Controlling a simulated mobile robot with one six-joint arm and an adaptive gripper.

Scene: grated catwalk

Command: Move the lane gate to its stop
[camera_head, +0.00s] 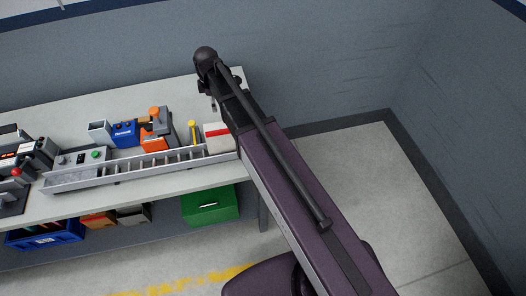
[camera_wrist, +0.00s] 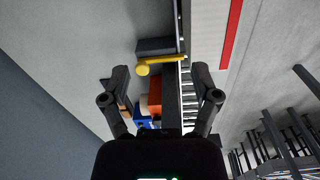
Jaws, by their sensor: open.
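A slotted grey lane (camera_head: 140,170) runs along the front of the bench. A yellow bar with a round knob (camera_head: 193,130) stands up at its right part; I take it for the lane gate or its handle. In the wrist view the yellow bar (camera_wrist: 160,60) lies across the lane, just beyond and between my fingertips, apart from them. My gripper (camera_wrist: 160,76) is open and empty, above the lane's right end. In the head view my arm hides much of it. The gate's stop cannot be made out.
Darker machines (camera_head: 25,160) fill the bench's left. A green bin (camera_head: 210,205) and blue crate (camera_head: 45,235) are below. Floor at right is clear.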

